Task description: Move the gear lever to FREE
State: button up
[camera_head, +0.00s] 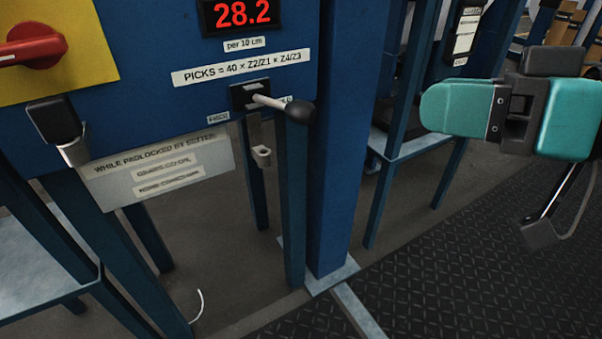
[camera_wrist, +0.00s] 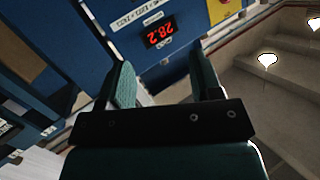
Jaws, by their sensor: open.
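The gear lever (camera_head: 270,101) sticks out of a dark slotted plate on the blue machine panel in the head view. It ends in a black knob (camera_head: 300,112) and points to the right. A small label that seems to read FREE (camera_head: 218,118) is left of the plate; another label at the right is partly hidden behind the lever. My gripper (camera_head: 428,107) is to the right of the knob, apart from it, with teal fingers. In the wrist view its two fingers (camera_wrist: 163,82) are spread with nothing held. I cannot make out the lever there.
The red 28.2 display (camera_head: 243,13) sits above the lever. A padlock-like part (camera_head: 262,155) hangs just below it. A blue post (camera_head: 345,140) stands right of the knob. A red rotary handle (camera_head: 32,45) is at far left. Open space lies between post and gripper.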

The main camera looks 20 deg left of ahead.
aim_at(314, 115)
notch_tip(314, 115, down, 7)
jog(key=w+t+y+b, duration=0.1)
jog(key=w+y+b, duration=0.1)
jog(key=b, duration=0.5)
jog(key=shift+t, duration=0.4)
jog(key=b+x, duration=0.2)
jog(key=x, duration=1.5)
jog(key=shift+a+f, duration=0.15)
grip_shut()
